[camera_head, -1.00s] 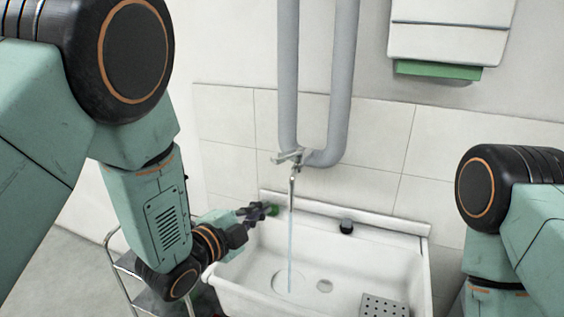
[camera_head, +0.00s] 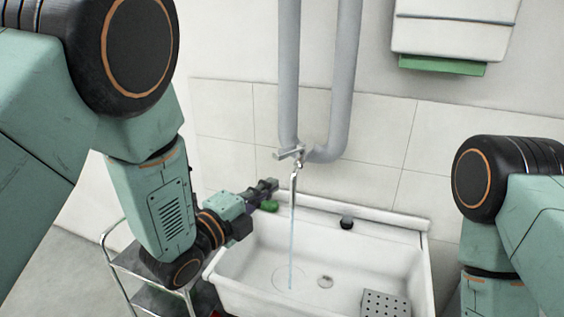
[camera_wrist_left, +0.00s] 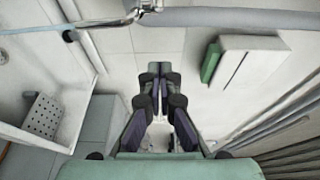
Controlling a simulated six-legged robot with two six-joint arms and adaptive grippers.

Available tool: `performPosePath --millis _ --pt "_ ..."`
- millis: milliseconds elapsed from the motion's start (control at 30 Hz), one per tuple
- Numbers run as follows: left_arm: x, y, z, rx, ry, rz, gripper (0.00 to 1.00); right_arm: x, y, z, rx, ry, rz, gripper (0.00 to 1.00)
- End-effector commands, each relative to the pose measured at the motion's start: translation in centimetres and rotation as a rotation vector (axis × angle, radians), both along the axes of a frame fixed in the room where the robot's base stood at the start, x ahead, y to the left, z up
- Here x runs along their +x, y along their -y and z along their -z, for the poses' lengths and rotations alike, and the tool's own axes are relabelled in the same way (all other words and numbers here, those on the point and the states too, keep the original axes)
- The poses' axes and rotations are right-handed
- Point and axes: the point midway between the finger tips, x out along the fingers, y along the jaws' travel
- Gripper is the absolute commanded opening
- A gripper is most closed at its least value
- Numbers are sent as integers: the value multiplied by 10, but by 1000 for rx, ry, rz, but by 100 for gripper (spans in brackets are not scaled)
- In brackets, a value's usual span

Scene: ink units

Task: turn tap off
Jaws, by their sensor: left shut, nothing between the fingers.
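The metal tap (camera_head: 293,156) sits on the wall below two grey pipes; it also shows at the top of the left wrist view (camera_wrist_left: 146,8). A thin stream of water (camera_head: 291,235) runs from its spout into the white sink (camera_head: 415,262). The stream lands in the left part of the basin. My left gripper (camera_head: 272,186) is shut and empty, apart from the tap, below and to its left, over the sink's back left corner. Its closed fingers show mid-picture in the left wrist view (camera_wrist_left: 160,72). My right arm shows at the right, but its gripper is out of view.
Grey pipes (camera_head: 341,90) rise above the tap. A white dispenser with a green lower edge (camera_head: 442,66) hangs upper right. A perforated plate (camera_head: 385,303) lies in the sink. A metal cart (camera_head: 125,262) stands left.

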Motion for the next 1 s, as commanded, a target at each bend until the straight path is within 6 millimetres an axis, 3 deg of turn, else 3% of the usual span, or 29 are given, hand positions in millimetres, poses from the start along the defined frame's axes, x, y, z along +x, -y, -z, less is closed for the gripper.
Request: performPosePath --millis 667,800,1000 --pt "84 56 -1 -2 0 2 0 0 0 -15 0 0 0 36" --pt "99 38 -1 -2 -2 -3 0 0 0 -18 0 0 0 36" --pt "110 29 0 -1 -2 -1 0 0 0 -20 0 0 0 36"
